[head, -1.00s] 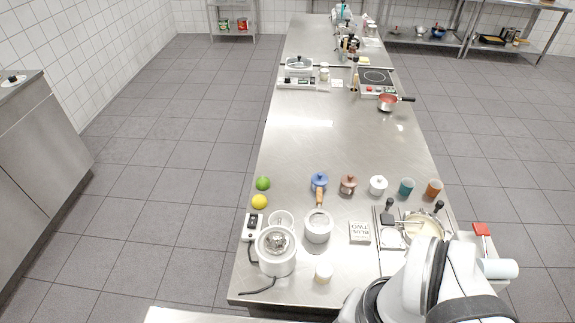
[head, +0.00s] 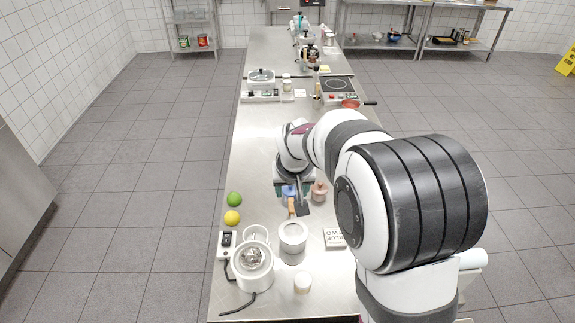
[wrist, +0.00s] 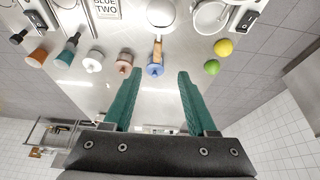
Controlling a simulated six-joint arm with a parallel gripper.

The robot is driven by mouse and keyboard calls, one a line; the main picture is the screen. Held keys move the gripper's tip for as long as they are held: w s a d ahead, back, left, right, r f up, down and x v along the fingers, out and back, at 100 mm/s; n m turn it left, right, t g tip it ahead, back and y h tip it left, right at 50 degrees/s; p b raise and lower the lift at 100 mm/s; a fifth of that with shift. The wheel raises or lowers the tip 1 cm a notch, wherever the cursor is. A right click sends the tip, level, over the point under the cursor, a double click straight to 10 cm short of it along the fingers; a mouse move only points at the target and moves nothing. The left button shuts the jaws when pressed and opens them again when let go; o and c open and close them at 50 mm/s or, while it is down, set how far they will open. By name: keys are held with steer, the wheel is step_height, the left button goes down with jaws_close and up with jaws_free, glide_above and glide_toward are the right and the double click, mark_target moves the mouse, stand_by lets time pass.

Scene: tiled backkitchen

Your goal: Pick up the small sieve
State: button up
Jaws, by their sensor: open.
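A pale grey round vessel with a wooden handle (head: 292,237) stands on the steel worktop; it is the likeliest match for the small sieve, though I cannot make out a mesh. In the wrist view its bowl (wrist: 161,13) is at the top edge, with the wooden handle (wrist: 157,48) pointing toward my gripper (wrist: 160,73). My gripper is open, its two green fingers apart with nothing held between them. It hangs over the worktop near the handle's end. A blue lidded pot (wrist: 155,67) shows between the fingertips; in the head view my gripper partly hides it.
A pinkish-brown pot (wrist: 124,62), a white pot (wrist: 93,62) and two cups stand in a row beside the blue pot. A lettered box (head: 334,237) stands right of the vessel.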

mark_target(292, 211)
steer(key=x, duration=1.3)
steer(key=shift+s+d+f, duration=0.2)
steer(key=shift+s+f, duration=0.1)
steer(key=shift+f, duration=0.1)
jaws_close()
